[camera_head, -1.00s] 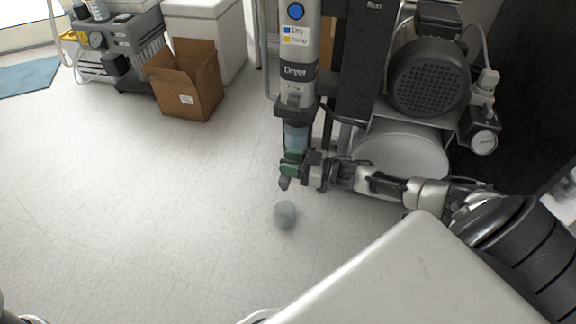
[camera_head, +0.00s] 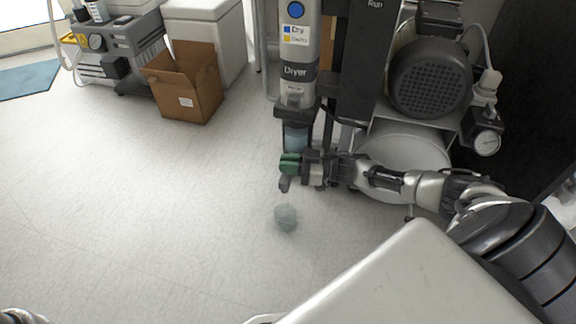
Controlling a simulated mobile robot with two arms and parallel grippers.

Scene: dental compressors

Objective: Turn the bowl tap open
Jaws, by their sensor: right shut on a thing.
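The dryer column (camera_head: 298,80) stands upright, with a bluish clear bowl (camera_head: 296,138) at its lower end. The green bowl tap (camera_head: 289,164) sits under the bowl, with a small dark outlet (camera_head: 284,185) below it. My right gripper (camera_head: 298,168) reaches in from the right and is shut on the green tap. Its fingers hide part of the tap. My left gripper is not in view.
A small grey-green round thing (camera_head: 286,217) is on the floor below the tap. A motor (camera_head: 430,78) and white tank (camera_head: 405,155) stand right of the dryer. An open cardboard box (camera_head: 187,90) stands back left. The floor at left is clear.

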